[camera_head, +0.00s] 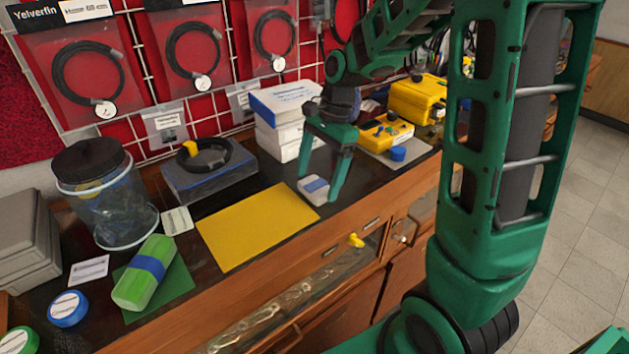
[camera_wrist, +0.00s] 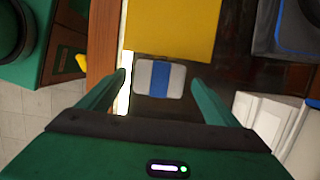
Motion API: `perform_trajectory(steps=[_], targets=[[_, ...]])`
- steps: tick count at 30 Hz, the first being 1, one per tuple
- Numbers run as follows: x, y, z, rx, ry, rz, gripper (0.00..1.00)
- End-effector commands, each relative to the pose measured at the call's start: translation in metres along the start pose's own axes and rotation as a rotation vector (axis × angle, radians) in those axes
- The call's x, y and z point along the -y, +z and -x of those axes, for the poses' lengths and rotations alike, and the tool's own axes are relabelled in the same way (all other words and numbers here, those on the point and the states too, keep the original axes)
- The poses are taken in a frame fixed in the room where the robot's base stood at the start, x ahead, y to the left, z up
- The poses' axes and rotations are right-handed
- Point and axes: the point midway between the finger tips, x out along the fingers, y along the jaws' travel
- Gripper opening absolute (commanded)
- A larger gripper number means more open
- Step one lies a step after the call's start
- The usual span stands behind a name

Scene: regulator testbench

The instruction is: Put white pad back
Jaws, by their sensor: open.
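The white pad (camera_head: 314,189) is a small pale block with a blue band. It lies on the dark bench top, just right of the yellow mat (camera_head: 258,224). In the wrist view the pad (camera_wrist: 144,79) sits between the fingertips, close to the edge of the yellow mat (camera_wrist: 170,28). My gripper (camera_head: 323,168) points down over the pad with its green fingers spread. In the wrist view my gripper (camera_wrist: 158,77) is open, with dark gaps between the pad and both fingers.
A green block with a blue band (camera_head: 146,272) lies on a green mat at left. White boxes (camera_head: 285,115) stand behind my gripper. A yellow device (camera_head: 386,133) sits to the right, near a blue cap (camera_head: 398,154). The bench's front edge runs close to the pad.

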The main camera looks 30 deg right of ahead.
Motion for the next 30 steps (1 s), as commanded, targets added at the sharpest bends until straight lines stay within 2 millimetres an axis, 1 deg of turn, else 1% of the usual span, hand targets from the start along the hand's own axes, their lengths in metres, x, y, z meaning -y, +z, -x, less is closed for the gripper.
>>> perform_trajectory(steps=[1,9,12,15,19,26,29,30], targets=[[0.001,0.000,0.010,-0.001,-0.004,0.001,0.84],[0.001,-0.001,0.064,-0.002,-0.005,0.000,0.84],[0.000,-0.001,0.081,-0.002,-0.003,0.001,0.84],[0.001,-0.001,0.093,-0.001,-0.002,0.000,0.84],[0.000,0.000,0.103,-0.001,-0.001,0.000,0.84],[-0.002,-0.001,0.106,-0.003,-0.002,0.005,0.84],[-0.013,-0.004,0.108,-0.012,-0.012,0.039,0.84],[-0.021,-0.007,0.109,-0.019,-0.018,0.064,0.84]])
